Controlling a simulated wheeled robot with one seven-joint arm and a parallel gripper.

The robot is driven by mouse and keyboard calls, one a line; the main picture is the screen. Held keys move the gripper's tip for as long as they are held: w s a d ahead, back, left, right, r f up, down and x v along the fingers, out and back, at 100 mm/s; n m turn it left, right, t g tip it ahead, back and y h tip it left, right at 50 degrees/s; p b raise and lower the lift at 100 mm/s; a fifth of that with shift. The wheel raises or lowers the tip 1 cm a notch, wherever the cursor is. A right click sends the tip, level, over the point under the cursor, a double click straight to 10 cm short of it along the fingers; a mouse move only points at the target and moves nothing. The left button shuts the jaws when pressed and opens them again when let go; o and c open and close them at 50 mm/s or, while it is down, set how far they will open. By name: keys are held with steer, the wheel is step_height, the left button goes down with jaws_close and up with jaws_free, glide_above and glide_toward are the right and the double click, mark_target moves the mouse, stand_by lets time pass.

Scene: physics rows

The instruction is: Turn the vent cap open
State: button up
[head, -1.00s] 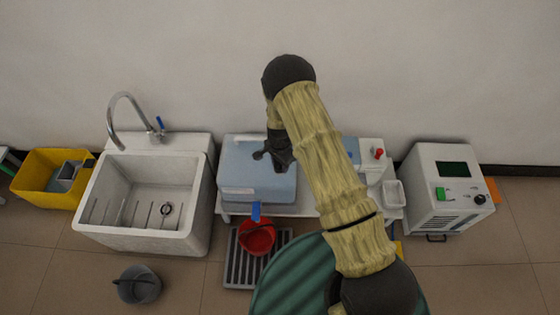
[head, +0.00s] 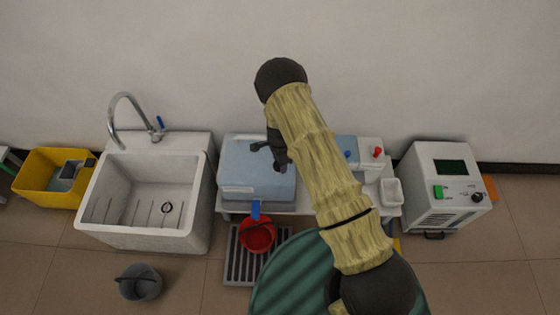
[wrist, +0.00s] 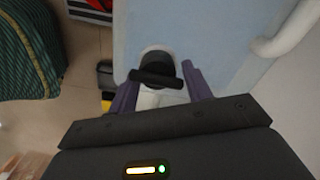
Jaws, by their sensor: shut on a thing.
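The vent cap (wrist: 158,72) is a dark round cap with a straight bar across it, in the wrist view. It sits on the light blue tank (wrist: 215,30), which also shows in the head view (head: 245,175). My gripper (wrist: 160,78) has its purple fingers on either side of the cap and is shut on its bar. In the head view my gripper (head: 268,154) is over the top of the tank, and the cap cannot be told apart from the dark fingers there.
A blue tap (head: 256,209) is on the tank's front, above a red bucket (head: 257,236) on a floor grate (head: 241,264). A white sink (head: 190,225) stands left. A white machine (head: 450,200) stands right.

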steer(key=o, duration=0.7)
steer(key=shift+s+a, duration=0.2)
steer(key=shift+o, duration=0.2)
step_height(320, 180, up, 17)
steer(key=p, duration=0.3)
steer(key=shift+r, duration=0.2)
